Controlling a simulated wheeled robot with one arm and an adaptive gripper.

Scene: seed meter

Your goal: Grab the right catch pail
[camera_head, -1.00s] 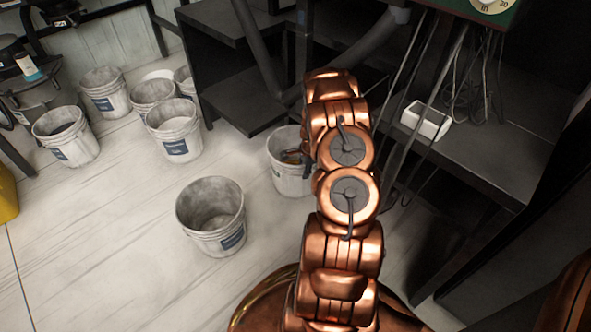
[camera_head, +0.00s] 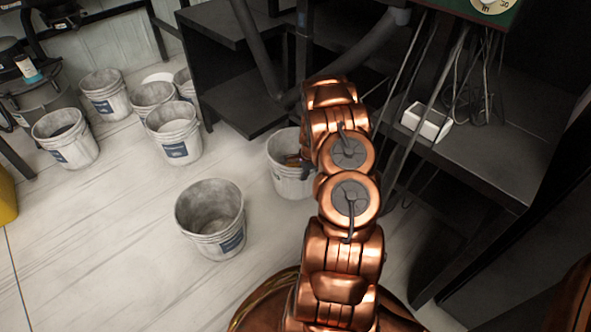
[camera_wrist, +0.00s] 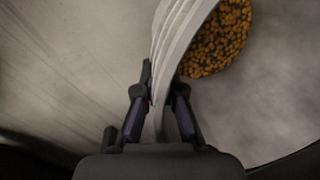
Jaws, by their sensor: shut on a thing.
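The right catch pail (camera_head: 288,178) is a white bucket with a blue label, standing behind my copper arm at the black shelf, partly hidden by the arm. Orange-brown grains show inside it. In the wrist view the pail's pale wall (camera_wrist: 178,38) runs between the fingers, with the orange grains (camera_wrist: 218,40) inside the pail to the right. My gripper (camera_wrist: 164,92) is shut on the pail's wall, one finger on each side. In the head view the fingers are mostly hidden by the arm.
An empty grey-white bucket (camera_head: 211,219) stands on the floor at centre left. Several more buckets (camera_head: 173,132) stand at the back left. A black shelf unit (camera_head: 240,98) and hanging cables (camera_head: 440,75) are close to the arm. The floor at front left is clear.

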